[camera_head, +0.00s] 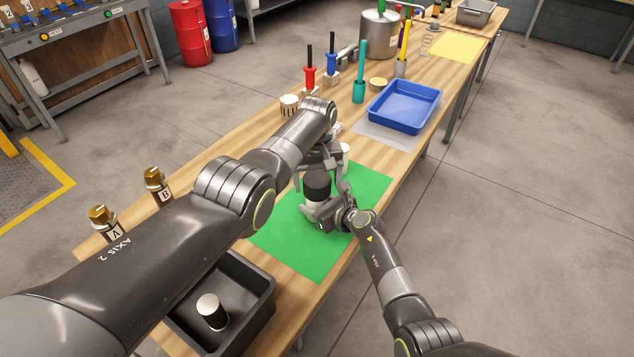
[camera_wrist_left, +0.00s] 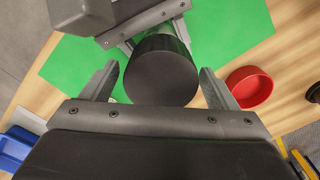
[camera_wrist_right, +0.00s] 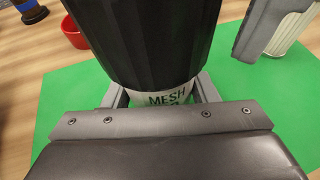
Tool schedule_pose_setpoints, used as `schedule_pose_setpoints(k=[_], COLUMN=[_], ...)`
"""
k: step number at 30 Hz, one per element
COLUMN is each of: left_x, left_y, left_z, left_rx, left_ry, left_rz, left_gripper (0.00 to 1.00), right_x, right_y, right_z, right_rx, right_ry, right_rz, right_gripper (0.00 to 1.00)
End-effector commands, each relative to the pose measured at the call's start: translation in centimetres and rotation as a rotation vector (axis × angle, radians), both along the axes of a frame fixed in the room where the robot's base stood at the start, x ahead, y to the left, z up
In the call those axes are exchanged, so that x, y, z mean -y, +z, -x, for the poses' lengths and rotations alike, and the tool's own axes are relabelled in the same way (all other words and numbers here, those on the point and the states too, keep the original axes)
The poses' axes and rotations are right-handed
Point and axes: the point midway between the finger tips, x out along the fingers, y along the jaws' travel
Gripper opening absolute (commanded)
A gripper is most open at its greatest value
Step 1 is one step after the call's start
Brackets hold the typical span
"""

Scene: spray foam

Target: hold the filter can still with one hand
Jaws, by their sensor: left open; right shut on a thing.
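The filter can stands upright on the green mat (camera_head: 285,235). In the head view its black lid (camera_head: 317,188) shows between my two grippers. In the right wrist view the ribbed black lid (camera_wrist_right: 150,35) sits over a white body (camera_wrist_right: 160,98) with "MESH" lettering, partly hidden. My right gripper (camera_wrist_right: 160,92) is shut on the white body below the lid. My left gripper (camera_wrist_left: 158,80) is open above the can, its fingers on either side of the round lid top (camera_wrist_left: 162,80). I cannot tell whether they touch it.
A red bowl (camera_wrist_left: 249,87) is beside the mat. A black bin (camera_head: 262,285) holding a white-topped cylinder (camera_head: 211,310) is at the near end. Brown-capped bottles (camera_head: 157,185) stand left. A blue tray (camera_head: 404,105) and several upright tools are farther back.

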Motion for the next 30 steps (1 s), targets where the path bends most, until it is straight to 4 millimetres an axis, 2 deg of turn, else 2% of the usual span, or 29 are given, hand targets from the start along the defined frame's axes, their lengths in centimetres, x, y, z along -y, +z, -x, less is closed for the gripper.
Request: schedule_pose_setpoints(k=[9,20,23,30], left_x=[-0.1,-0.1,-0.1,-0.1], left_y=[-1.2,-1.3,-1.3,-1.3], left_z=[0.1,0.1,0.1,0.1], left_rx=[0.001,0.001,0.001,0.001], left_ry=[0.001,0.002,0.002,0.002], left_rz=[0.000,0.000,0.000,0.000], left_gripper=[0.81,0.81,0.71,0.40], right_x=[0.0,0.0,0.0,0.0], right_y=[0.1,0.1,0.1,0.1], right_z=[0.0,0.0,0.0,0.0], right_rx=[0.002,0.002,0.002,0.002], right_ry=[-0.001,-0.001,-0.001,-0.001], right_rz=[0.000,0.000,0.000,0.000], right_gripper=[0.00,0.00,0.00,0.00])
